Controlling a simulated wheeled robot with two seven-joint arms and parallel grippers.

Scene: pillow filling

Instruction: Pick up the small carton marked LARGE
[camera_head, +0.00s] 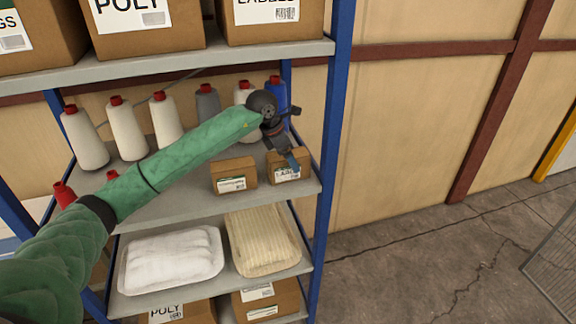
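A small brown carton (277,161) stands on the middle shelf near its right front corner. Its white label starts with what looks like "LA", and the rest is too small to read surely. My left gripper (292,160) reaches in from the left, pointing down at this carton's top and front right. Its fingers overlap the carton, so I cannot tell whether they touch or grip it. A second small carton (233,169) with a white label stands just to the left. My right gripper is out of view.
Several thread cones (126,132) with red caps stand along the back of the middle shelf (195,204). A blue upright (332,130) rises close to the right of my gripper. Above is a shelf (180,66) of large cartons; below lie a white pack (170,259) and a cream one (262,240).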

